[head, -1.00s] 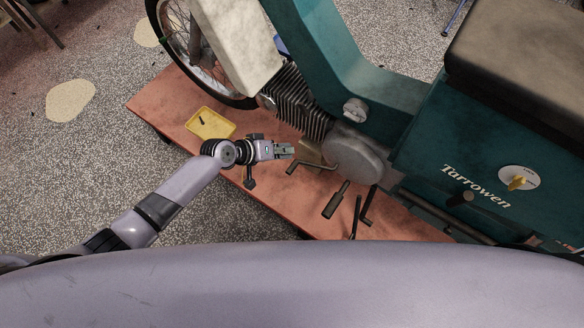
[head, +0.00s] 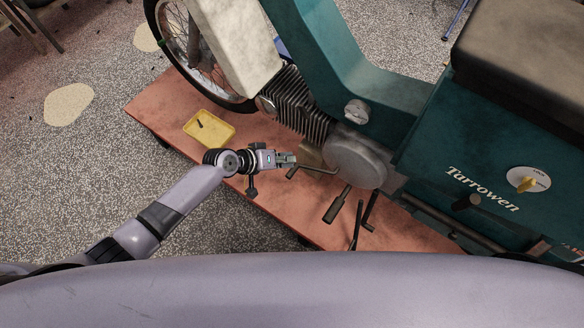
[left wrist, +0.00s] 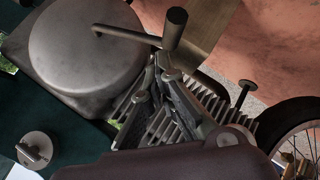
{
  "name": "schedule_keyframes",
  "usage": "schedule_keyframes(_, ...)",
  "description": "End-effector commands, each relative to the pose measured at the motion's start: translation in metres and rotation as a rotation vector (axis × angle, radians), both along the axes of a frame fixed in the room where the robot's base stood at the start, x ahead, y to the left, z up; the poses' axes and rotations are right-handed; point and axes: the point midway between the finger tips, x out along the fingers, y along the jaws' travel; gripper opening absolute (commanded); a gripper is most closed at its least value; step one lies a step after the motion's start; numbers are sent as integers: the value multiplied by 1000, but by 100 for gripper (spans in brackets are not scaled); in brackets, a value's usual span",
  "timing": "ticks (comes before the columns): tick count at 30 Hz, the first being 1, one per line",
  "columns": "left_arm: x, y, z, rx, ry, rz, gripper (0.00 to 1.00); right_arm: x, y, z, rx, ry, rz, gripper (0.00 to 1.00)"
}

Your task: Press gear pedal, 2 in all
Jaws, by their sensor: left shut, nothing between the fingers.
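The gear pedal (head: 318,170) is a thin dark crank lever with a short peg at its end. It runs left from below the round engine cover (head: 357,161) of the teal moped. In the left wrist view the pedal's peg (left wrist: 175,28) stands up just beyond the fingertips. My left gripper (head: 291,160) is shut and empty, close above the peg end in the head view. It also shows in the left wrist view (left wrist: 164,66), over the cooling fins. I cannot tell whether it touches the pedal. My right gripper is in neither view.
The moped stands on a low reddish platform (head: 285,215). A yellow tray (head: 209,127) holds a small dark item. A wider pedal (head: 337,205) and other dark levers sit right of the gear pedal. The front wheel (head: 190,50) is at the upper left.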

Motion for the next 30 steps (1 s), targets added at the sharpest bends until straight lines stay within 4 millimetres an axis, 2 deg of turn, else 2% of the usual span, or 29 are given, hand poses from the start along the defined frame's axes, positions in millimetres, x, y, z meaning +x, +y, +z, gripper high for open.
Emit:
schedule_keyframes(19,0,0,0,0,0,0,0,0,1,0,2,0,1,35)
schedule_keyframes(30,-1,-1,-9,0,0,0,0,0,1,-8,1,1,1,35)
